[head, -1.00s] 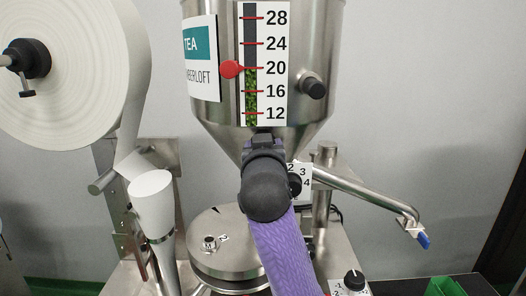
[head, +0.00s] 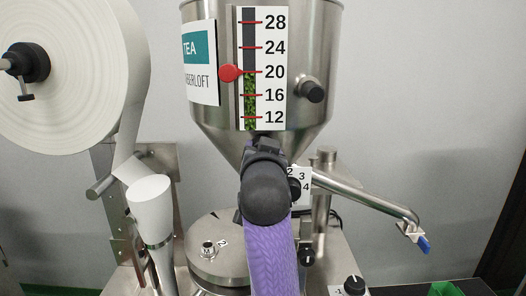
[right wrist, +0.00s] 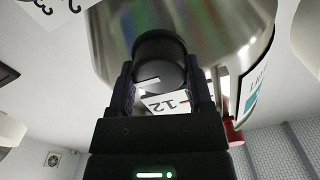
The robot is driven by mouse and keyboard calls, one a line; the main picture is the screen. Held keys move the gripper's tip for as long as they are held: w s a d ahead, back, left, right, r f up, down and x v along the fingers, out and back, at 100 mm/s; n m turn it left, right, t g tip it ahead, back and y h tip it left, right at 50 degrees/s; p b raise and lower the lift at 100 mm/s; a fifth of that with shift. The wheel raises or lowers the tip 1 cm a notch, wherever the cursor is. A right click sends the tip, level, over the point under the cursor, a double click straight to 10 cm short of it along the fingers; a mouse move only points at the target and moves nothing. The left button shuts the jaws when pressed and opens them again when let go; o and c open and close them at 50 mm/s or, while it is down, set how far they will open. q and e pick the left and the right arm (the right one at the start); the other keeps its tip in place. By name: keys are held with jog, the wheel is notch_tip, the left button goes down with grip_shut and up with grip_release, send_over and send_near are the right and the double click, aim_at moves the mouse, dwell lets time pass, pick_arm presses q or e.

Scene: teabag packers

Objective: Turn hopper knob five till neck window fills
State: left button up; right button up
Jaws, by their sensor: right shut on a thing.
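The steel hopper (head: 213,118) stands at centre, with a level scale (head: 274,60) from 12 to 28. Green tea (head: 250,98) shows in its slot up to about 20, beside a red pointer (head: 230,73). My right gripper (right wrist: 163,88) is shut on a round black knob (right wrist: 160,48), and a white mark shows near the knob's lower edge. In the head view my black wrist covers most of this spot below the hopper. A plate numbered 2, 3, 4 (head: 302,176) peeks out to its right. I cannot make out a neck window. My left gripper is not in view.
A large paper roll (head: 85,110) and a white cone (head: 150,196) stand on the left. A steel pipe arm (head: 365,195) with a blue tip reaches right. A round steel lid (head: 225,262) lies below. Another dial (head: 354,285) sits at lower right.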

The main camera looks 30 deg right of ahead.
jog(key=o, duration=1)
jog(key=b+v, duration=0.2)
jog(key=v, duration=0.8)
